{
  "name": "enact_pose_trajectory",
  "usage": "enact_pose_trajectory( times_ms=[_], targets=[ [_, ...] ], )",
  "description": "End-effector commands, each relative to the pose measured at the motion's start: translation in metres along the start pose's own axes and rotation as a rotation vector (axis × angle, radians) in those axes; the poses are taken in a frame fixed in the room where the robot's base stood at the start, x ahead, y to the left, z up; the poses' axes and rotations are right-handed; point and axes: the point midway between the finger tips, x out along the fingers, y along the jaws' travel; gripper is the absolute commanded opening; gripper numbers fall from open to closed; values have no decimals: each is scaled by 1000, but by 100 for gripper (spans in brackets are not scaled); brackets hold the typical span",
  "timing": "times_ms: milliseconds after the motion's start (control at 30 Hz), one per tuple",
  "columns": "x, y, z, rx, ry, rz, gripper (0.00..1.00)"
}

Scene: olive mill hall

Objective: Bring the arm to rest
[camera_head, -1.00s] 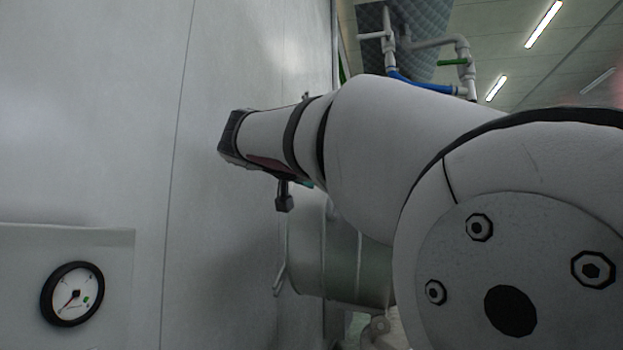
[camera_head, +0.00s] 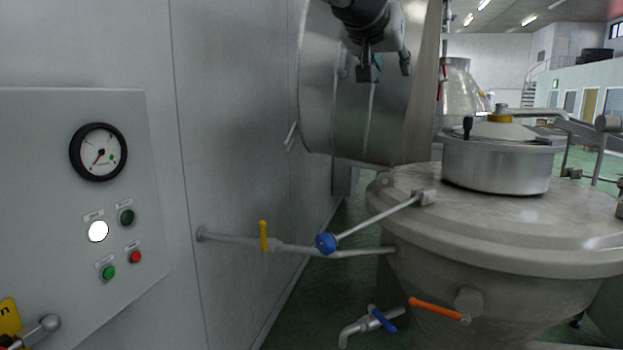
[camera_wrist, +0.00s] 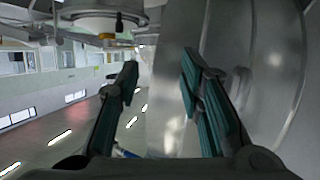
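My gripper (camera_head: 386,68) hangs at the top of the head view, its dark fingers pointing down and standing apart. It is in front of a large round steel drum (camera_head: 330,110) by the wall. In the wrist view my gripper (camera_wrist: 159,68) is open, with two teal-padded fingers and nothing between them. The wrist picture is upside down, with ceiling lights low in it. The upper part of the arm is cut off by the top edge of the head view.
A steel vat (camera_head: 500,220) with a lidded top stands at the right. A pipe with a yellow-handled valve (camera_head: 263,236) runs from the wall (camera_head: 235,120) towards it. A control panel (camera_head: 50,140) with a gauge (camera_head: 98,152) and buttons is at the left. Green floor shows between wall and vat.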

Motion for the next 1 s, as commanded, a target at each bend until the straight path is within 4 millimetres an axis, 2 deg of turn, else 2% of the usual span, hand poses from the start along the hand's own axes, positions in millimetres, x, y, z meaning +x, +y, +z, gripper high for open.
enact_pose_trajectory(
  times_ms=[33, 133, 200, 367, 500, 600, 733, 833, 1000],
  targets=[
    [-3, 34, 16, -31, -79, 4, 34],
    [-12, 81, 62, -104, -228, -14, 34],
    [-25, 111, 95, -151, -323, -37, 34],
    [-70, 168, 176, -242, -515, -115, 34],
    [-119, 204, 250, -303, -652, -200, 34],
    [-152, 221, 299, -330, -726, -259, 34],
    [-183, 232, 347, -349, -787, -318, 34],
    [-197, 236, 369, -356, -812, -346, 34],
    [-202, 237, 381, -362, -824, -363, 34]
  ],
)
